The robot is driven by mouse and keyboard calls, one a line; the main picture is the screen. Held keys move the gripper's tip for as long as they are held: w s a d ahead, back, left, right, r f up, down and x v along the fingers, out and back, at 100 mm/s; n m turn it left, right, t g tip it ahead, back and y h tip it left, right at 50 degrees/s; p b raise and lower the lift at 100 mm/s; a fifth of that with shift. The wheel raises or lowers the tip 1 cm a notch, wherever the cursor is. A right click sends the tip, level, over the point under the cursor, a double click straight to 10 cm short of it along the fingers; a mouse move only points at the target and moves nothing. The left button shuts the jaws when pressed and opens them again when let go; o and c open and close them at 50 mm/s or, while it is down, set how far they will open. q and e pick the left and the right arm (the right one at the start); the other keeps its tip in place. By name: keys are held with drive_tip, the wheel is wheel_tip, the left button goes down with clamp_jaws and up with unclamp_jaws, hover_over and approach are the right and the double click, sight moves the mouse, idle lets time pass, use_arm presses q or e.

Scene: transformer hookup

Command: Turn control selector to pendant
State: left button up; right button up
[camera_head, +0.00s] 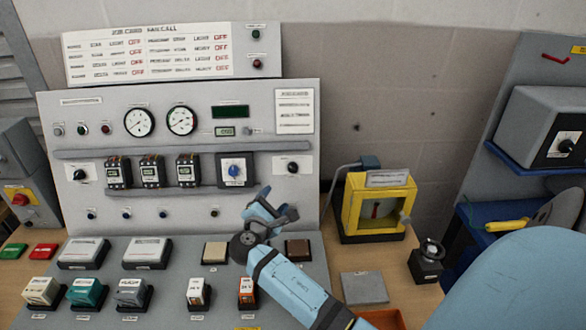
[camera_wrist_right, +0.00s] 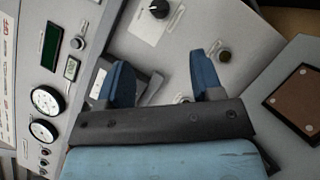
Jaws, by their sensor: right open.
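The control panel (camera_head: 180,220) has several knobs, and their labels are too small to read. A black knob on a white plate (camera_head: 292,168) is at its right side; a similar knob appears at the top of the wrist view (camera_wrist_right: 159,8). Another black knob (camera_head: 79,174) is at the left, and a blue knob (camera_head: 235,171) sits in a dark-framed unit. I cannot tell which is the control selector. My right gripper (camera_head: 268,207) is open and empty, below the blue knob. Its blue fingers (camera_wrist_right: 158,82) are apart, with a small dark knob (camera_wrist_right: 224,56) beyond them. My left gripper is out of view.
Gauges (camera_head: 139,122) and several breakers (camera_head: 151,172) line the panel. Blocks and terminals crowd the lower deck. A yellow-framed box (camera_head: 379,205) stands to the right, by a small black device (camera_head: 427,262). A blue shelf rack (camera_head: 520,165) is at far right.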

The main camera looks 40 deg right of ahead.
sight(292, 170)
drive_tip(key=p+x, duration=0.2)
drive_tip(key=x, duration=1.1)
drive_tip(key=shift+d, duration=0.25)
drive_tip(key=shift+r, duration=0.1)
drive_tip(key=c, duration=0.9)
